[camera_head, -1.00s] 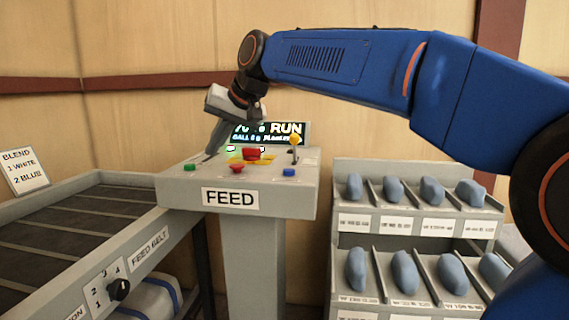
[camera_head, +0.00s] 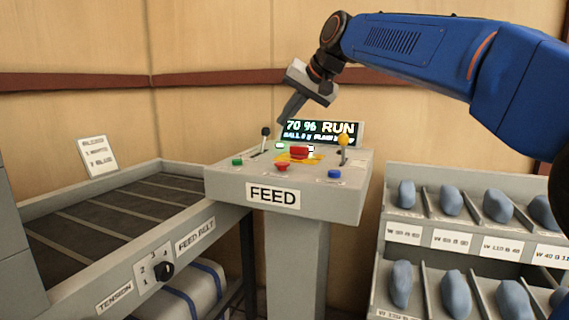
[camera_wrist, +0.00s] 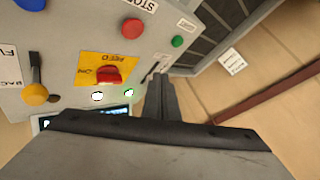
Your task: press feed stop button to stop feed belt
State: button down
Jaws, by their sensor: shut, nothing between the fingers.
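The stop button is a small red round button (camera_head: 282,167) on the front middle of the grey FEED console (camera_head: 335,203). In the wrist view the red button (camera_wrist: 132,28) sits beside a partly cut-off STOP label. My gripper (camera_head: 283,119) is shut and empty, above the console's back left, apart from the red button. In the wrist view my gripper's fingers (camera_wrist: 160,88) point toward the panel. The display (camera_head: 308,131) reads 70 % RUN. The feed belt (camera_head: 110,213) lies left of the console.
The panel also has a black lever (camera_head: 265,132), a larger red switch (camera_head: 299,152) on a yellow plate, a yellow-knobbed lever (camera_head: 343,140), a green button (camera_head: 237,162) and a blue button (camera_head: 334,174). A rack (camera_head: 375,245) of blue pieces stands at right.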

aim_at(286, 164)
jog(key=shift+f, duration=4.3)
jog(key=shift+f, duration=0.25)
jog(key=shift+f, duration=0.15)
jog(key=shift+f, duration=0.55)
jog(key=shift+r, duration=0.95)
jog(key=shift+r, duration=0.1)
jog(key=shift+r, duration=2.4)
